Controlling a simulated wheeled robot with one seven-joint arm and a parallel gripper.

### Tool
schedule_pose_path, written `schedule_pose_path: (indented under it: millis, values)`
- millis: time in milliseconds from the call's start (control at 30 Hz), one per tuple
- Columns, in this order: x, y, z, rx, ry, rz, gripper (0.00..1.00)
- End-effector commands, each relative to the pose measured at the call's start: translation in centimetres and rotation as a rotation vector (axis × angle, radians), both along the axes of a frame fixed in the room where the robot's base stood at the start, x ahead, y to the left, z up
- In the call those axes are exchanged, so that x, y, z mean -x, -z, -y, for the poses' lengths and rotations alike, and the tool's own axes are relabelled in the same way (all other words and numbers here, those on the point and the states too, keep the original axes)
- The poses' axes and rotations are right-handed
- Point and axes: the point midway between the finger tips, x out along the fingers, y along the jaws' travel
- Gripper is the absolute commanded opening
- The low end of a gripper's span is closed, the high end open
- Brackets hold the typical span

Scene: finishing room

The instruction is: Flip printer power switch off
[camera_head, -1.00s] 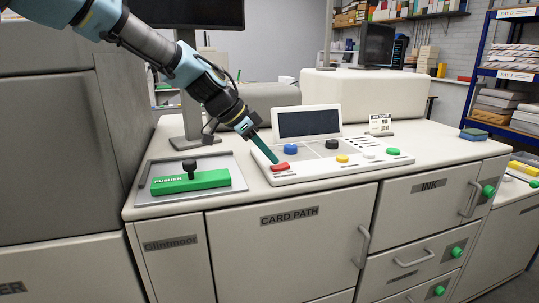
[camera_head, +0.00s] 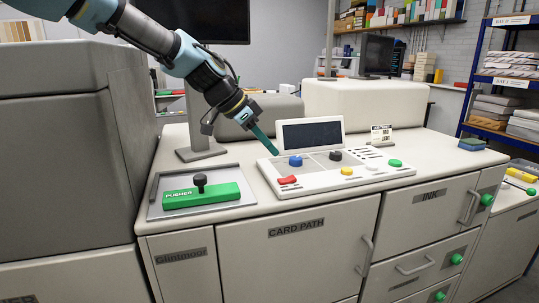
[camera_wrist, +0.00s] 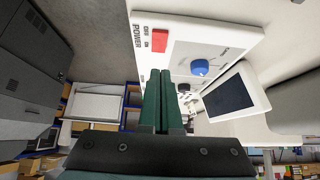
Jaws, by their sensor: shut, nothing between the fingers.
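The printer's control panel (camera_head: 330,183) lies on the white printer top, with a small dark screen (camera_head: 311,133) tilted up behind it. The red power switch (camera_head: 287,180) is at the panel's near left corner. The shut fingertips (camera_wrist: 158,73) also show in the wrist view. Which way the switch is tilted I cannot tell.
A blue knob (camera_head: 295,161), black knob (camera_head: 336,155), yellow button (camera_head: 347,171) and green button (camera_head: 395,163) share the panel. A green pusher block (camera_head: 201,195) sits in a tray at left. A monitor stand (camera_head: 201,150) rises behind. The right counter is mostly clear.

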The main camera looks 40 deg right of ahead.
Motion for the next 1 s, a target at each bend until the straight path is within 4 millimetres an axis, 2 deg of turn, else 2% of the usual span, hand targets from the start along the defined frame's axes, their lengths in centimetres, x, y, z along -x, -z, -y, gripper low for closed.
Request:
schedule_pose_path:
  millis: [300, 500, 1000]
  values:
    - [-1.6, -2.8, -4.1, 0.000, -0.002, 0.003, 0.00]
    - [-2.2, -4.4, -5.8, 0.001, 0.000, 0.001, 0.00]
    - [-2.3, -5.0, -6.3, 0.000, 0.003, -0.001, 0.00]
